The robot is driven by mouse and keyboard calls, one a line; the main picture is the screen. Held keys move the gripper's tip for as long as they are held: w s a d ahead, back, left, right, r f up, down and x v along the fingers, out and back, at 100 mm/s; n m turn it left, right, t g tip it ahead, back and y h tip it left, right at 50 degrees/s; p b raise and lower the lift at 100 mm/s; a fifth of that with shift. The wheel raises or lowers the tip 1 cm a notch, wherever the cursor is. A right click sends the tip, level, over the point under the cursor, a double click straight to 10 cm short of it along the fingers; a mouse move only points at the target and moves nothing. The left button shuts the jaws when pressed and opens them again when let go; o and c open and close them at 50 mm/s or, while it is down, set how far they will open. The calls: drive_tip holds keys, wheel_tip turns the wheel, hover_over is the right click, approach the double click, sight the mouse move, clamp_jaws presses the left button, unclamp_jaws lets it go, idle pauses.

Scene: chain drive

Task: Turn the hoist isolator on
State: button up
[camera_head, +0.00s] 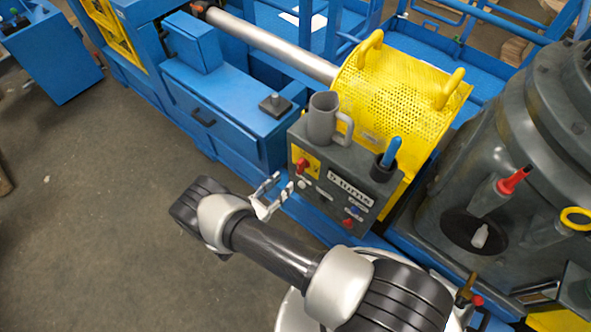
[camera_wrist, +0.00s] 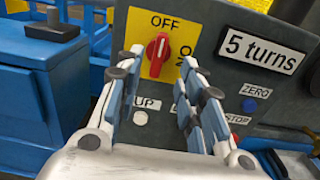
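The hoist isolator is a red rotary knob (camera_wrist: 157,55) on a yellow plate (camera_wrist: 178,26) marked OFF at the top and ON at the right. The knob's handle stands nearly upright, toward OFF. In the head view the knob (camera_head: 302,166) is on the left of the grey control box's front (camera_head: 330,192). My gripper (camera_head: 282,184) is open and empty, pointing at the box. In the wrist view my gripper (camera_wrist: 163,58) has its fingers apart, with the knob showing between their tips. The gap in depth to the knob is hard to judge.
Below the isolator are a white UP button (camera_wrist: 140,118), a blue ZERO button (camera_wrist: 249,105) and a red STOP button (camera_head: 348,223). A grey mug (camera_head: 321,120) and a cup holding a blue pen (camera_head: 391,151) stand on the box. Open floor lies left.

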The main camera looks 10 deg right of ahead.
sight(298, 168)
drive_tip(key=x, duration=0.8)
clamp_jaws()
